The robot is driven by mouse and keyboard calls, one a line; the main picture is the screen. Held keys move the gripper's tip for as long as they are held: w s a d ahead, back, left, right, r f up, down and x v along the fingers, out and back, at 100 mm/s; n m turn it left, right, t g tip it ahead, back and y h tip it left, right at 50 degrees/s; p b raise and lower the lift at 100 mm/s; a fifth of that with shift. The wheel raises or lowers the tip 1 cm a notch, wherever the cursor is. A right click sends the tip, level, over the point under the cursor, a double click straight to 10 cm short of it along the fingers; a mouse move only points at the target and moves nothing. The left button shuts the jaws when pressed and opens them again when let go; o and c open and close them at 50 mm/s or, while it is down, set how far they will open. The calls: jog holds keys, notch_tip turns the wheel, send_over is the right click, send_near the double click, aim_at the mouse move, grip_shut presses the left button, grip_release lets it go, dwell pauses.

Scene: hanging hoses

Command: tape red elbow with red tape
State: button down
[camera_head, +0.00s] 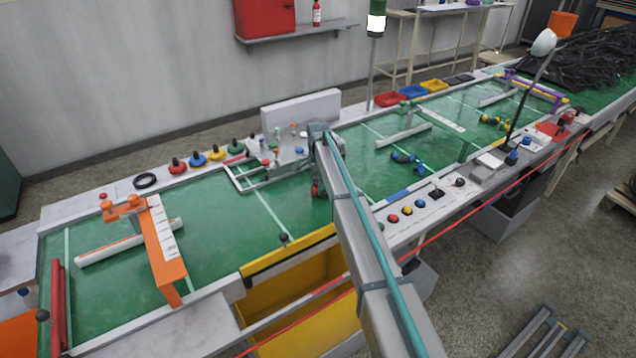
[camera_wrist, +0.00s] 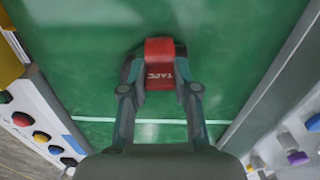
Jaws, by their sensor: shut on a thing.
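My gripper (camera_wrist: 160,75) points down over the green belt and is shut on a red block marked "TAPE" (camera_wrist: 159,52), the red tape. The tape sits between the fingertips in the wrist view. In the head view my gripper (camera_head: 317,188) is near the middle of the green belt, mostly hidden by my arm, with a bit of red at its tip. I cannot make out a red elbow for certain in either view.
A grey frame fixture (camera_head: 240,180) with small parts lies left of my gripper. An orange stand (camera_head: 165,250) is further left. Coloured buttons (camera_head: 393,218) line the front rail. A yellow bin (camera_head: 300,300) is below.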

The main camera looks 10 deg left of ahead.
jog(key=shift+s+f, duration=0.15)
jog(key=shift+f, duration=0.5)
dwell(0.3)
jog(key=c, duration=0.9)
grip_release()
jog(key=shift+c, duration=0.2)
jog(key=shift+o, duration=0.8)
jog(key=shift+f, duration=0.15)
jog(key=shift+r, duration=0.2)
